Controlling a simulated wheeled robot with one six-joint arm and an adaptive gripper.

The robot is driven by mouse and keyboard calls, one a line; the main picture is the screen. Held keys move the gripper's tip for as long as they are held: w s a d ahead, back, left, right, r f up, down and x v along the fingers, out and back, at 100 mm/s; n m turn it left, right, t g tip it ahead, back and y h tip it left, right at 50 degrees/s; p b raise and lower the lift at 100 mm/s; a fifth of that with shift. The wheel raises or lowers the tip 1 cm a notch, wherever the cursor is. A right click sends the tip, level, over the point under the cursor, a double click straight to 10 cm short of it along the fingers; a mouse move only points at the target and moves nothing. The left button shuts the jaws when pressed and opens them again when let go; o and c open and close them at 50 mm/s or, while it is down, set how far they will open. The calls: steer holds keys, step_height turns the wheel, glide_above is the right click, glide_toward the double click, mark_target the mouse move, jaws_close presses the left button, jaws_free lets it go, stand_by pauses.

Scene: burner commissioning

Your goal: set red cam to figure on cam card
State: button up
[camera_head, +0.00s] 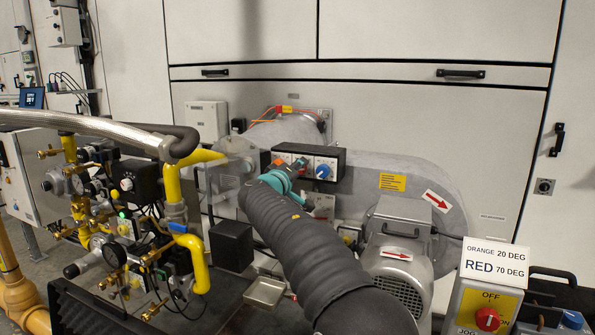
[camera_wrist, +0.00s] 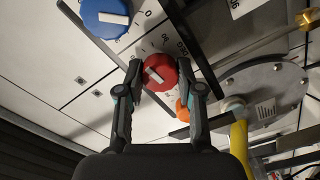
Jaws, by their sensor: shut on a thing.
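The red cam (camera_wrist: 158,72) is a round red knob with a white pointer bar, on a pale plate with printed scale figures. My gripper (camera_wrist: 160,78) has one finger on each side of it and is shut on it. In the wrist view the pointer slants, and its exact reading is too small to tell. In the head view my gripper (camera_head: 287,174) reaches the dark cam box (camera_head: 335,153) and hides most of the red cam. The cam card (camera_head: 494,262) at the lower right reads "ORANGE 20 DEG" and "RED 70 DEG".
A blue cam (camera_wrist: 105,17) and an orange cam (camera_wrist: 182,109), partly behind a finger, sit either side of the red one. Yellow gas pipes (camera_head: 190,245) with valves stand left. The blower motor (camera_head: 400,255) stands right. A red switch (camera_head: 487,319) is below the card.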

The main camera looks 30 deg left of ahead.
steer(key=shift+n, duration=0.7)
steer(key=o, duration=1.1)
steer(key=shift+o, duration=0.2)
steer(key=s+d, duration=0.1)
steer(key=s, duration=1.1)
steer(key=shift+d, duration=0.15)
